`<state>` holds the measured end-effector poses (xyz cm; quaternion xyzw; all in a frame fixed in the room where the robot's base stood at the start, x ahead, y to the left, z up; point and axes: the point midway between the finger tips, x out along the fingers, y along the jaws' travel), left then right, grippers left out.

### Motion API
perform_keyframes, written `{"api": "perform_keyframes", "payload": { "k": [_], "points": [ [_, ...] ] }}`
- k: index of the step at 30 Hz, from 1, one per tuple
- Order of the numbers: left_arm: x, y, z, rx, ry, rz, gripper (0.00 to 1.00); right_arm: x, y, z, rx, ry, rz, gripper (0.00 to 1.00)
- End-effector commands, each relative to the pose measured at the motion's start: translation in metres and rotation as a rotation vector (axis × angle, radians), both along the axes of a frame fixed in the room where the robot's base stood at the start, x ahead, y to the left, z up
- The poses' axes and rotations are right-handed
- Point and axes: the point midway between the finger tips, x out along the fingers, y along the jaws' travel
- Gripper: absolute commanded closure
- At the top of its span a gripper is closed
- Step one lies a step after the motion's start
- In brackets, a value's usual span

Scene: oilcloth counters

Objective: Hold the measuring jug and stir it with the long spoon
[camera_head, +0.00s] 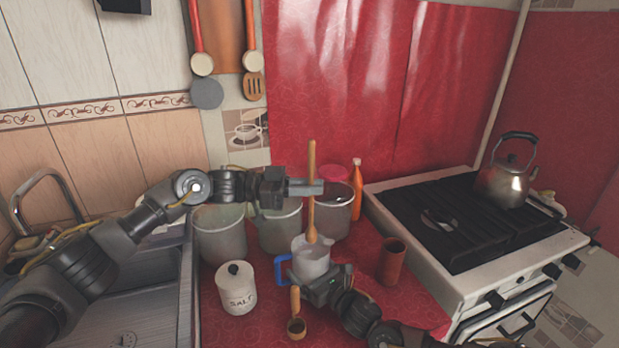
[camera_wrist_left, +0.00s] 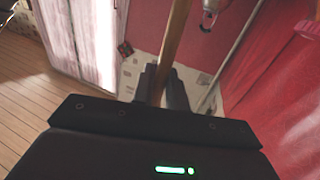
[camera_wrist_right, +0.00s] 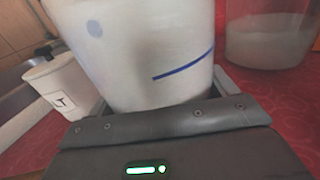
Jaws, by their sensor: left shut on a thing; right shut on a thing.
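The measuring jug (camera_head: 312,264) is a whitish vessel with a blue handle on its left side, upright low over the red counter. My right gripper (camera_head: 328,283) is shut on the jug's near side. In the right wrist view the jug's wall (camera_wrist_right: 145,50) with a blue line fills the space between the fingers. My left gripper (camera_head: 308,187) is shut on the handle of the long wooden spoon (camera_head: 311,160), which stands nearly vertical. The handle also shows between the fingers in the left wrist view (camera_wrist_left: 173,45). The spoon's bowl is at the jug's mouth; I cannot tell how deep.
Several grey containers (camera_head: 222,238) stand behind the jug. A white salt jar (camera_head: 236,292) is at left, a brown-red cup (camera_head: 393,262) at right, and a small wooden scoop (camera_head: 296,327) in front. The stove (camera_head: 450,270) with a kettle (camera_head: 508,184) stands right, the sink (camera_head: 130,300) left.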

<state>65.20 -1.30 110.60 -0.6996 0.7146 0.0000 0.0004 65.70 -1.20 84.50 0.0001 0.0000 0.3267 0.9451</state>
Motion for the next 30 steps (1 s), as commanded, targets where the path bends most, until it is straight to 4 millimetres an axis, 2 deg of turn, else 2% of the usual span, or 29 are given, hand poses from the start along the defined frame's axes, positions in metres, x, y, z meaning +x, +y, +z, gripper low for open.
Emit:
{"api": "perform_keyframes", "payload": {
  "k": [30],
  "points": [
    [0.0,0.0,-0.099,0.001,0.003,0.002,1.0,-0.001,0.001,-0.001,0.0,0.002,0.001,0.64]
  ]
}}
